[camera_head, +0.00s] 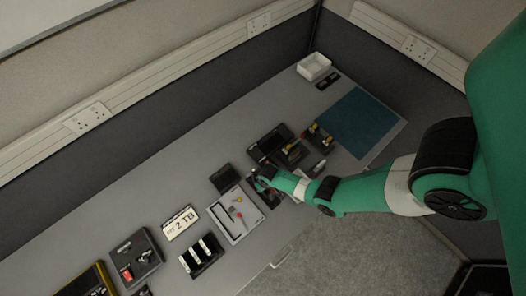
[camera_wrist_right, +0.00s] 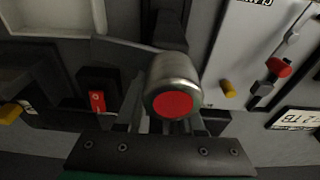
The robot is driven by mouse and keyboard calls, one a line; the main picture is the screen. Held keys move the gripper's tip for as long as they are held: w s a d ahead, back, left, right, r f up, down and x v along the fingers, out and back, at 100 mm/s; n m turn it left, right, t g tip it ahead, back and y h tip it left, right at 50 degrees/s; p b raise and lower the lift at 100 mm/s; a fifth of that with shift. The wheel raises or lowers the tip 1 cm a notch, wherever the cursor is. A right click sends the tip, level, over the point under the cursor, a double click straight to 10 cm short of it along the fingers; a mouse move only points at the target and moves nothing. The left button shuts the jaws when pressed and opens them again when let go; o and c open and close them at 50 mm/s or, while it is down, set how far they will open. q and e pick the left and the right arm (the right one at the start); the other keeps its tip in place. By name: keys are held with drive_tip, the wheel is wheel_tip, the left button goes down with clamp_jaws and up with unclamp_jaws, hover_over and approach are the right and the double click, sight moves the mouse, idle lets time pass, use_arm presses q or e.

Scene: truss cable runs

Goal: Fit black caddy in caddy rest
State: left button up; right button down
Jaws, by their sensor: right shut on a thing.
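My right gripper (camera_head: 259,183) is low over the dark items in the middle of the bench. In the right wrist view its fingers are shut on a metal cylinder with a red end (camera_wrist_right: 174,88). A dark block (camera_wrist_right: 165,25) shows just beyond the cylinder; I cannot tell whether the two are joined, or whether this is the black caddy. A small black box (camera_head: 221,178) lies just left of the gripper, and a larger black tray (camera_head: 268,138) lies behind it. I cannot tell which is the caddy rest. The gripper hides what lies under it. My left gripper is not in view.
A pale panel with small coloured parts (camera_head: 226,222) lies close to the gripper's left. A "2 TB" sign (camera_head: 179,223) and a black holder with white pieces (camera_head: 201,255) are farther left. A blue mat (camera_head: 355,122) and white bin (camera_head: 314,66) are at the back right.

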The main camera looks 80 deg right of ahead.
drive_tip(key=shift+f, duration=0.1)
drive_tip(key=shift+f+b, duration=0.3)
drive_tip(key=shift+b, duration=0.05)
idle(0.3)
drive_tip(key=shift+c, duration=0.6)
unclamp_jaws()
drive_tip(key=shift+r, duration=0.1)
wheel_tip(320, 180, up, 8)
drive_tip(key=p, duration=0.7)
drive_tip(key=shift+f, duration=0.25)
